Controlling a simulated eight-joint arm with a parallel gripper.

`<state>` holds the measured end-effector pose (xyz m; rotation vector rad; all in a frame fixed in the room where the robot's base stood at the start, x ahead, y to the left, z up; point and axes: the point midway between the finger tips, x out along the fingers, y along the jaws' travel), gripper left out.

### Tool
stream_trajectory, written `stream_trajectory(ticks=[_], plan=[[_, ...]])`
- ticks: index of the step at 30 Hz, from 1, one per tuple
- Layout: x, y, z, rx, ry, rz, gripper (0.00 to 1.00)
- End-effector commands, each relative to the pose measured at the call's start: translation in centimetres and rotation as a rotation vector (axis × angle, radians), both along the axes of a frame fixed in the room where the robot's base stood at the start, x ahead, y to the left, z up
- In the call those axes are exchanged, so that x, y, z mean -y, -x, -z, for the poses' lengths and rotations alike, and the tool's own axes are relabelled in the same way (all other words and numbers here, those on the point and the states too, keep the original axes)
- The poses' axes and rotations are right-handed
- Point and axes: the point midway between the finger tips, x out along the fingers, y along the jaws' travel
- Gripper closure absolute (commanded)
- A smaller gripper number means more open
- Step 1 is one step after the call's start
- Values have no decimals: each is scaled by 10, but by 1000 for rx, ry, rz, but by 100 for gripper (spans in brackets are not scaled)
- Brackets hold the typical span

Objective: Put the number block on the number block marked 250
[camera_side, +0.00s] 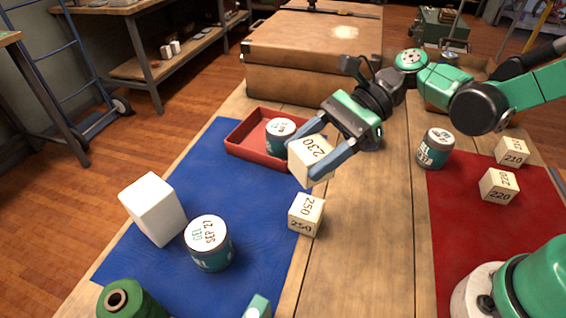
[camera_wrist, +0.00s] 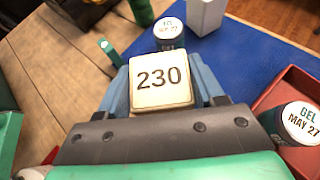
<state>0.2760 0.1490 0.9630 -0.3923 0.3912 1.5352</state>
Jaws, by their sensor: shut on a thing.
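My gripper (camera_side: 318,158) is shut on a pale number block (camera_side: 304,160) marked 230 and holds it in the air. In the wrist view the block (camera_wrist: 160,82) sits between the two blue fingers, its 230 face toward the camera. In the side view the number block marked 250 (camera_side: 306,215) stands on the right edge of the blue mat, below and just in front of the held block, with a gap between them. The 250 block cannot be seen in the wrist view, where the held block and gripper fill the middle.
A red tray (camera_side: 238,146) holding a teal tin (camera_side: 279,136) lies behind left.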

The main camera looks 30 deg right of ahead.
Motion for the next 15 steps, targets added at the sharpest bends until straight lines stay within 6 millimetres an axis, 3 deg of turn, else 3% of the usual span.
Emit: stream_trajectory(ticks=[3, 15], plan=[[0, 0, 20, 0, 0, 0, 99], [0, 0, 51, 0, 0, 0, 99]])
